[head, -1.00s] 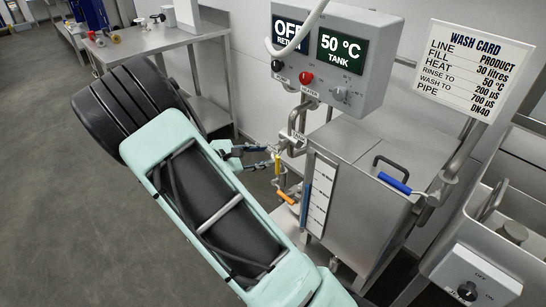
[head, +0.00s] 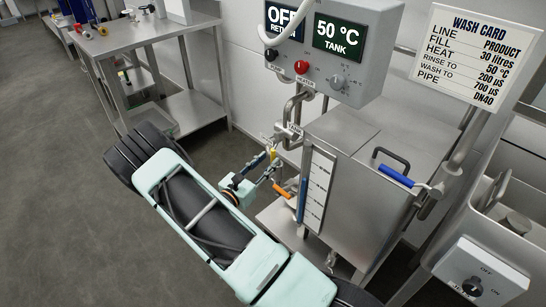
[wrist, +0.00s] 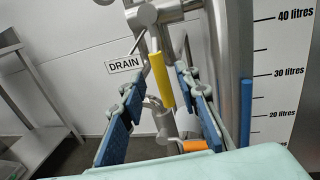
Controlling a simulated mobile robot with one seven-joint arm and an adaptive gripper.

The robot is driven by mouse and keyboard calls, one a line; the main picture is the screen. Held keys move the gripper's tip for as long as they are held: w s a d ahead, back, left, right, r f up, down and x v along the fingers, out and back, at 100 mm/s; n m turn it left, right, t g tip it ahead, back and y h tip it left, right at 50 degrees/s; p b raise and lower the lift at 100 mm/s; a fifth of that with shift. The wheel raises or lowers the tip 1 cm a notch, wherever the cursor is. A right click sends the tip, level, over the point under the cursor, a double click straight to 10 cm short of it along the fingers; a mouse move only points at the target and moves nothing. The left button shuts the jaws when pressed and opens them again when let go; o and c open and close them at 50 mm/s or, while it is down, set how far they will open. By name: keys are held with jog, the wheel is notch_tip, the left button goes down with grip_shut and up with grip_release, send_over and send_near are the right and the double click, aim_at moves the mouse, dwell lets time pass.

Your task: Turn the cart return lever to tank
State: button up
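The yellow-handled lever (wrist: 160,80) hangs down, slightly tilted, from a pipe valve beside a DRAIN label (wrist: 124,64) in the wrist view. My gripper (wrist: 158,88) is open, with a blue-padded finger on either side of the yellow handle. The handle shows between the fingertips; I cannot tell whether either finger touches it. In the head view, my gripper (head: 268,168) is at the pipework left of the steel tank (head: 375,205), and the yellow lever (head: 272,153) is partly hidden by the fingers.
An orange-handled lever (head: 282,190) sits just below and also shows in the wrist view (wrist: 194,146). The tank's level scale (head: 316,190) is close on the right. A control box (head: 330,65) above reads OFF and 50 °C. A steel bench (head: 150,40) stands at back left.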

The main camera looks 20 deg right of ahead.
aim_at(272, 157)
jog(key=shift+x, duration=1.95)
grip_shut()
